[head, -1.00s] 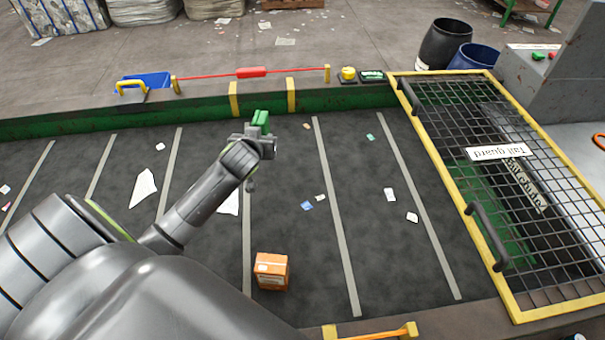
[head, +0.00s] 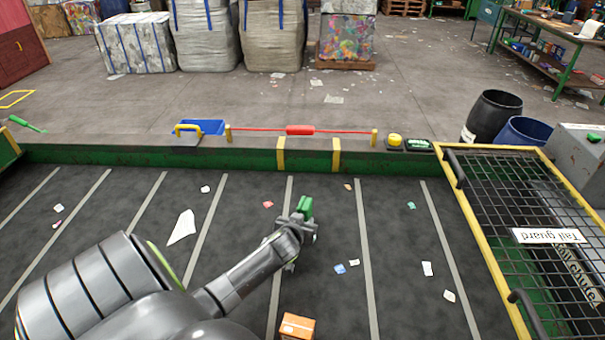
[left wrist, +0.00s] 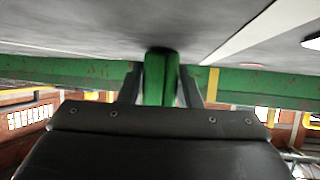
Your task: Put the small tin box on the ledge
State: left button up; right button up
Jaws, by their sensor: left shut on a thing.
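A small green box (head: 305,204), which I take for the small tin box, is held in my left gripper (head: 303,218) over the dark belt. In the left wrist view the green box (left wrist: 160,78) stands between the two dark fingers of my left gripper (left wrist: 160,85), which are shut on it. The ledge appears to be the flat top of the green belt wall (head: 308,147) at the far side, between two yellow marks. The gripper is short of this wall in the head view. My right gripper is not in view.
An orange carton (head: 297,327) lies on the belt (head: 400,250) near the front. A red pull bar (head: 300,130), a blue bin (head: 202,127) and a yellow button (head: 395,140) are along the far side. A mesh tail guard (head: 530,225) covers the right end.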

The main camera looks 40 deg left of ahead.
pick_arm(q)
jog(key=shift+f, duration=0.15)
jog(key=o, duration=1)
